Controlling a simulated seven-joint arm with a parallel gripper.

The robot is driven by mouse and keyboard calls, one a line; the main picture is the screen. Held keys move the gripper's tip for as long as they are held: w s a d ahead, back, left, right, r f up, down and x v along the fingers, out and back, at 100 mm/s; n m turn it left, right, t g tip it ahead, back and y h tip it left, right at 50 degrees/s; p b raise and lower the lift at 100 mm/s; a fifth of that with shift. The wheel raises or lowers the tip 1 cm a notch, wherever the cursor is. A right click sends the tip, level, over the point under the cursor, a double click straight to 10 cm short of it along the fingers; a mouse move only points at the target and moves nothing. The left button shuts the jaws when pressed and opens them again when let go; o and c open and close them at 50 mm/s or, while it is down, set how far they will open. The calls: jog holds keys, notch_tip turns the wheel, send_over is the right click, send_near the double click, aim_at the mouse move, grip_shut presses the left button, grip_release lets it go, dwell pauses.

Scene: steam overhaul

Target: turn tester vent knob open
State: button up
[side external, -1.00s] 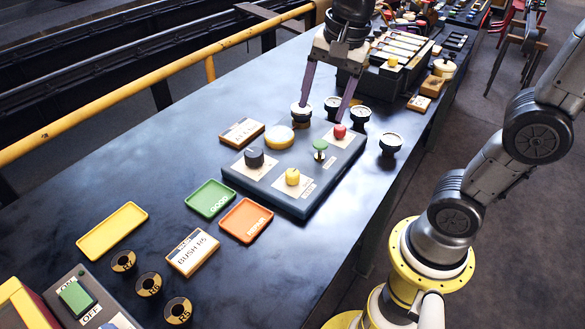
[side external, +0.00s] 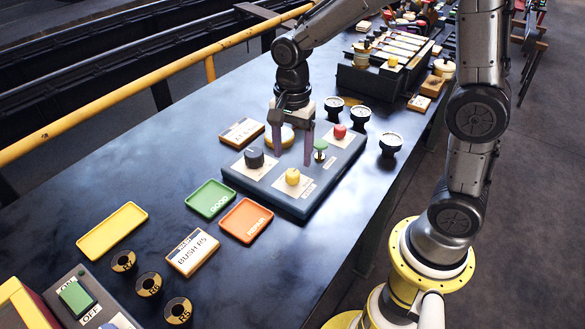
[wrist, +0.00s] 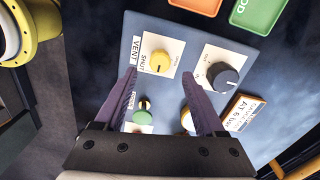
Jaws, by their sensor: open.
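The tester (side external: 305,205) is a blue-grey panel box on the bench. Its vent knob (side external: 292,176) is yellow with a dark pointer line, on a cream plate near the panel's front edge. In the wrist view the vent knob (wrist: 159,63) sits beyond and between the fingertips, beside the words VENT and SHUT; its pointer lies near the SHUT side. My gripper (side external: 292,152) is open and empty, pointing down over the panel behind the knob, not touching it. In the wrist view the gripper (wrist: 159,77) shows two purple fingers spread wide.
Also on the panel are a black knob (side external: 254,158), a green button (side external: 320,147), a red knob (side external: 340,131) and a yellow disc (side external: 286,138) partly behind a finger. Green (side external: 210,199) and orange (side external: 246,220) trays lie in front. Gauges (side external: 390,143) stand behind right.

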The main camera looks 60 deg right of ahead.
aim_at(293, 172)
jog(key=shift+f, duration=2.8)
jog(key=shift+c, duration=0.4)
grip_shut()
